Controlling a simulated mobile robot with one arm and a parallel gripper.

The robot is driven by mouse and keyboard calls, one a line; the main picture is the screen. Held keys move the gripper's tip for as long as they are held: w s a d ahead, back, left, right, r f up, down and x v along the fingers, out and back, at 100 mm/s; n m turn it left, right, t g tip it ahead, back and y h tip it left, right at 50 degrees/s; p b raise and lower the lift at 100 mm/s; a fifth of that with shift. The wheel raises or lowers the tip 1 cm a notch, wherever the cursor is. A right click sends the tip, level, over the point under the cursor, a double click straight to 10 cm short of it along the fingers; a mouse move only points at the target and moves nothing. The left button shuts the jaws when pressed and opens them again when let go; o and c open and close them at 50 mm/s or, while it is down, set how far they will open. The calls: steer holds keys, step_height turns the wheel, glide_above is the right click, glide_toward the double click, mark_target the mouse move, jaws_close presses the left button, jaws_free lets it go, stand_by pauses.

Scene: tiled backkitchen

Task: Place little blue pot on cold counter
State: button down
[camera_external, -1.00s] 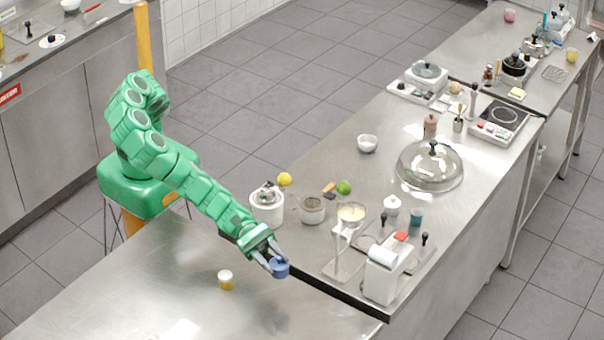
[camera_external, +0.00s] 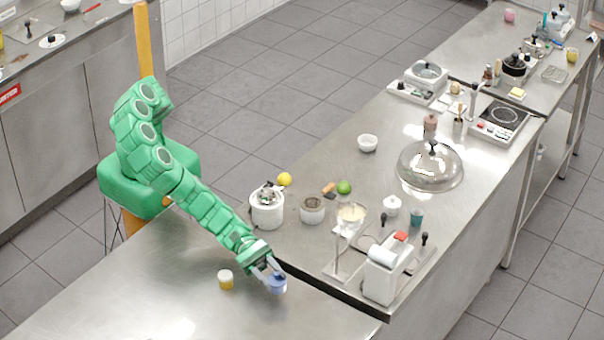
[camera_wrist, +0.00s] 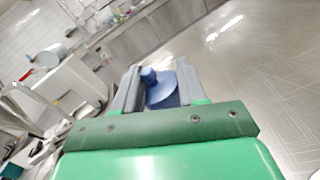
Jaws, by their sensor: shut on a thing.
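The little blue pot (camera_external: 277,284) is at my gripper (camera_external: 268,268), low over the bare steel counter (camera_external: 130,290) in the foreground. I cannot tell whether its base touches the counter. In the wrist view the blue pot (camera_wrist: 160,88), with a knobbed top, sits between the two grey fingers of my gripper (camera_wrist: 155,85). The fingers are shut on it. Which counter is the cold one is not marked in these views.
A white pot (camera_external: 267,206), a small grinder-like jar (camera_external: 312,210) and a paper-roll device (camera_external: 387,270) stand on the adjoining counter. The foreground counter is otherwise clear.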

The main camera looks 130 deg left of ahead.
mark_target(270, 286)
steer(key=shift+f, duration=1.7)
steer(key=c, duration=0.6)
jaws_free()
steer(key=shift+s, duration=0.1)
steer(key=shift+v, duration=3.65)
